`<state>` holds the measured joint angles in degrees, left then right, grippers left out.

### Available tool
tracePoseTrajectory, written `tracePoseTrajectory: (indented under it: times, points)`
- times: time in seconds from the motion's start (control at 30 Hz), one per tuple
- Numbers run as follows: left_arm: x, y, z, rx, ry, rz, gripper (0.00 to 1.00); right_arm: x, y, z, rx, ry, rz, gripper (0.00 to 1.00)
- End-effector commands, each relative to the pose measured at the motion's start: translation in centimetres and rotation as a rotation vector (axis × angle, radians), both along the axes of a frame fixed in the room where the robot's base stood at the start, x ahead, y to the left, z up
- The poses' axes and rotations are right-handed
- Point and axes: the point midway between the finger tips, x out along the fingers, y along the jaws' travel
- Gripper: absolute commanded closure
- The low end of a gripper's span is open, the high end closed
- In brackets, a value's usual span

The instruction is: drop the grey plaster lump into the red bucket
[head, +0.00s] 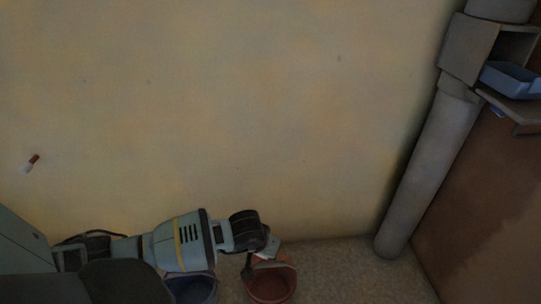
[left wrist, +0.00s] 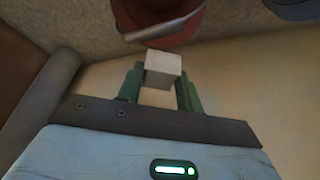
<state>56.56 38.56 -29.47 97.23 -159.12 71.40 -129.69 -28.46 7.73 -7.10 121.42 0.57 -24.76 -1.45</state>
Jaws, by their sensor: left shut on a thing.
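The red bucket (head: 271,286) stands on the floor near the bottom of the head view, open side up. My left gripper (head: 260,256) is at its rear rim in that view and covers part of it. In the left wrist view, the green fingers of my left gripper (left wrist: 160,80) are shut on the grey plaster lump (left wrist: 163,66), a small pale block. The red bucket (left wrist: 165,30) shows just beyond the lump there. I cannot clearly make out the lump in the head view. My right gripper is not in view.
A blue bucket (head: 194,290) stands left of the red one, partly under my left arm. A plastered wall (head: 230,100) rises behind. A grey pipe (head: 430,165) and a shelf with a blue tray (head: 512,80) are at the right. Floor right of the red bucket is clear.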

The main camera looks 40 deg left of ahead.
Motion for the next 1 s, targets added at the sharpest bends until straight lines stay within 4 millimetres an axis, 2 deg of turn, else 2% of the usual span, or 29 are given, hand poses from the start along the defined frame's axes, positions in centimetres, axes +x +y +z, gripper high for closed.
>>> tracePoseTrajectory:
  times: [0.03,0.07,0.2,0.27,0.57,1.0]
  points:
    - [0.0,0.0,0.0,0.000,-0.001,0.000,0.88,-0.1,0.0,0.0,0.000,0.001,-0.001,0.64]
    - [0.0,0.0,0.0,0.000,-0.001,0.000,0.63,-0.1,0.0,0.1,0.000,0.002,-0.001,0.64]
    - [0.0,0.0,0.0,0.000,0.000,0.000,0.44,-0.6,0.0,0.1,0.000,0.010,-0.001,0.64]
    - [0.0,0.0,0.0,0.000,0.000,0.000,0.39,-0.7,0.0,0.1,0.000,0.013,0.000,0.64]
    - [-0.1,0.0,0.3,0.000,0.000,0.000,0.39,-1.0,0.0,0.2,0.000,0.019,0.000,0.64]
    - [-2.2,-0.7,6.2,0.001,-0.003,-0.001,0.39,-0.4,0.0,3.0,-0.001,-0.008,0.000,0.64]
